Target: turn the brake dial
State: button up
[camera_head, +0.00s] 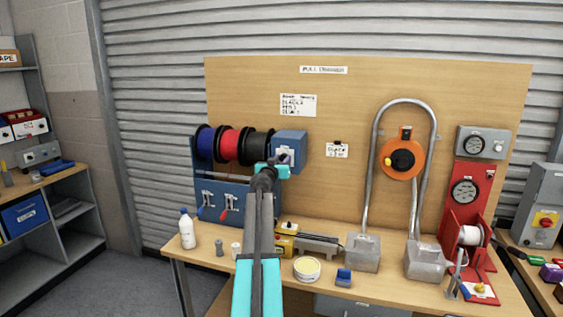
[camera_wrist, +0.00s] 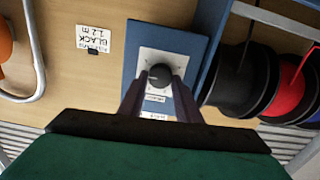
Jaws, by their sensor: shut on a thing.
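The brake dial (camera_wrist: 159,74) is a dark round knob on a white plate with markings. The plate is on a blue panel (camera_wrist: 134,50), which shows in the head view as a blue box (camera_head: 290,140) at the right end of the spool rack. My gripper (camera_wrist: 160,84) has its two dark fingers on either side of the dial, shut on it. In the head view my gripper (camera_head: 284,158) is in front of the box and hides the dial. The dial's exact setting is too small to read.
Black (camera_head: 256,147), red (camera_head: 228,145) and blue (camera_head: 204,143) spools sit left of the box. A label reading BLACK (camera_wrist: 94,39) is on the board beside it.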

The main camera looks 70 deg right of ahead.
jog(key=shift+f+n+b, duration=0.15)
jog(key=shift+n+b, duration=0.55)
jog(key=shift+b, duration=0.45)
jog(key=shift+n+b, duration=0.4)
jog(key=shift+n, duration=0.1)
jog(key=o, duration=1)
jog(key=shift+a, duration=0.1)
jog(key=shift+s+a+b, duration=0.2)
jog(key=shift+a+b, duration=0.75)
jog(key=shift+a, duration=2.45)
jog(key=shift+s+a+b, duration=0.2)
jog(key=shift+a+b, duration=0.75)
jog(key=shift+a, duration=2.45)
